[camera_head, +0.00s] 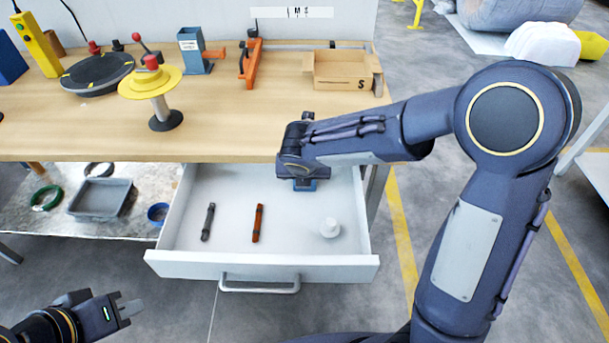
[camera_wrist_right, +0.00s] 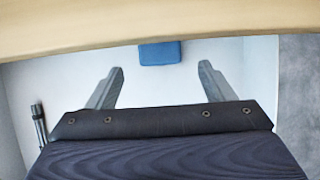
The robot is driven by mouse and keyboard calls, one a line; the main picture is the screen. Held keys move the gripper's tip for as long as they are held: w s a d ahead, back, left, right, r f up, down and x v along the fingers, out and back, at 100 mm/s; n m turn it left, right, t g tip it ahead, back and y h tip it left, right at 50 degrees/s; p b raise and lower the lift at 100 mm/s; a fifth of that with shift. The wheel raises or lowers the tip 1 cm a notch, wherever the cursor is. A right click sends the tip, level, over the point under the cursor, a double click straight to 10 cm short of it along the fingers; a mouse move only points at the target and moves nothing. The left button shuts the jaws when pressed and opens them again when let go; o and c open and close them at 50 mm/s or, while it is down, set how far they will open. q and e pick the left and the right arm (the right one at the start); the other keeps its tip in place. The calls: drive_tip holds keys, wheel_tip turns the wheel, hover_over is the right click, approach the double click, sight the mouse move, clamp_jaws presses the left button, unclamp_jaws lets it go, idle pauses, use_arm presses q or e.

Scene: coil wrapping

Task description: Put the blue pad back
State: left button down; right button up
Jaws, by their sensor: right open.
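The blue pad (camera_head: 304,185) lies in the open white drawer (camera_head: 210,262), toward its back right. In the head view my right gripper and wrist cover most of it. In the right wrist view the pad (camera_wrist_right: 160,53) shows whole apart from its top edge, ahead of my right gripper (camera_wrist_right: 160,78). That gripper's two fingers are spread wide with nothing between them. My left gripper (camera_head: 130,310) is low at the left, away from the drawer and empty; its fingers are seen from the side, so their gap is unclear.
The wooden tabletop (camera_head: 230,130) overhangs the drawer's back. A cardboard box (camera_head: 342,70) and a yellow spool stand (camera_head: 155,85) stand on top.

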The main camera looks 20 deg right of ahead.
drive_tip(key=d+v, duration=0.1)
drive_tip(key=v, duration=0.5)
drive_tip(key=s+d+r+m+g+y, duration=0.1)
drive_tip(key=s+d+r+m, duration=0.1)
drive_tip(key=s+d+m, duration=0.35)
drive_tip(key=s+d+r+m+y, duration=0.1)
drive_tip(key=s+d+m, duration=0.1)
drive_tip(key=s+m, duration=0.6)
drive_tip(key=s+m+y, duration=0.1)
drive_tip(key=s+m, duration=0.1)
drive_tip(key=m, duration=0.4)
drive_tip(key=s+m+y, duration=0.1)
drive_tip(key=s+m, duration=0.2)
drive_tip(key=m, duration=0.3)
drive_tip(key=s+m+p, duration=0.1)
drive_tip(key=s+m, duration=0.2)
drive_tip(key=m, duration=0.3)
drive_tip(key=shift+s+a+r+m+t+y, duration=0.15)
drive_tip(key=shift+a+r+m+t+y, duration=0.1)
drive_tip(key=shift+t+y, duration=0.15)
drive_tip(key=shift+s+a+m+y, duration=0.15)
drive_tip(key=shift+s+m, duration=0.05)
drive_tip(key=shift+m, duration=0.4)
drive_tip(key=shift+s+a+m+y, duration=0.15)
drive_tip(key=shift+s+m, duration=0.1)
drive_tip(key=shift+m, duration=0.35)
